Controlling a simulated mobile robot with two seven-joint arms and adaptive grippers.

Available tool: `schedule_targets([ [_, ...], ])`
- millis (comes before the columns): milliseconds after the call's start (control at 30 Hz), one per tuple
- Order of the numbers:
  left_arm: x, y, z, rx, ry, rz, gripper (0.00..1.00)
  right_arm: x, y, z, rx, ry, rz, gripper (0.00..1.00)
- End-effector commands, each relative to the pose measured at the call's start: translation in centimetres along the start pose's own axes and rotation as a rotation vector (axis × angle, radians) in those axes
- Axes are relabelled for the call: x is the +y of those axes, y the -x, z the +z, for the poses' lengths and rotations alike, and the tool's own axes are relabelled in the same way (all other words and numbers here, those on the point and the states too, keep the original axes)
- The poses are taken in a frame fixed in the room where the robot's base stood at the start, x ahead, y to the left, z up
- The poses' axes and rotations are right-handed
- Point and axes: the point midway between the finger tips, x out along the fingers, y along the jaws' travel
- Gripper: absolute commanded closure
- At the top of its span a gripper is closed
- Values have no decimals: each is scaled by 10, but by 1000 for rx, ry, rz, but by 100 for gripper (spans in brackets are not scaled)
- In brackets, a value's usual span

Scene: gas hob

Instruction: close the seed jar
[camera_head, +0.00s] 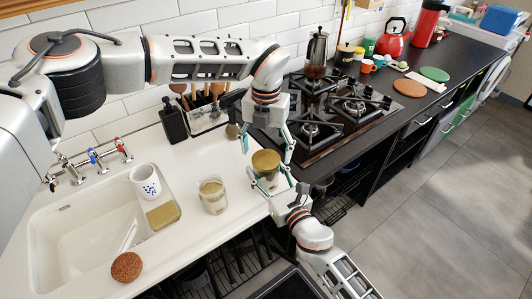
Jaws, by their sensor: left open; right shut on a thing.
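A round jar (266,160) with a tan-brown top stands at the counter's front right edge. I cannot tell whether the tan is a lid or its contents. My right gripper (272,183) reaches in from the lower right and is shut on this jar's side. My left gripper (264,143) points down from above with its fingers spread around the space over the jar's top. Its fingers partly hide the jar. A second clear glass jar (213,195) with pale contents stands apart to the left. A small round olive-brown piece (233,131) lies behind, near the hob.
The sink (85,240) at left has a white patterned cup (145,181) and a sponge-coloured block (163,215) at its edge. A brown cork disc (127,267) lies in front. A dark bottle (172,121) and utensil holder (205,115) stand behind. The gas hob (325,110) is to the right.

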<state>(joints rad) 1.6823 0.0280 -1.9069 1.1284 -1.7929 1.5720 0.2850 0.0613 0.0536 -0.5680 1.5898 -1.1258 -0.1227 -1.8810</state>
Motion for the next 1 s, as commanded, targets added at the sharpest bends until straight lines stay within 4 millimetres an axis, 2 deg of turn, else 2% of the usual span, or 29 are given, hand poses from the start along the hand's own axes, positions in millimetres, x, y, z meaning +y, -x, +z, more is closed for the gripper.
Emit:
schedule_targets([
  [300, 0, 64, 0, -3, 1, 0, 26, 0, 0, -1, 1, 0, -1, 100],
  [500, 0, 95, 0, -2, 0, 0, 26, 0, 0, -1, 1, 0, -1, 100],
  [700, 0, 108, 0, 0, 0, -1, 26, 0, 0, -1, 1, 0, -1, 100],
  [967, 0, 108, 0, 1, 0, -1, 26, 0, 0, -1, 1, 0, -1, 100],
  [1000, 0, 108, 0, 1, 0, -1, 26, 0, 0, -1, 1, 0, -1, 42],
])
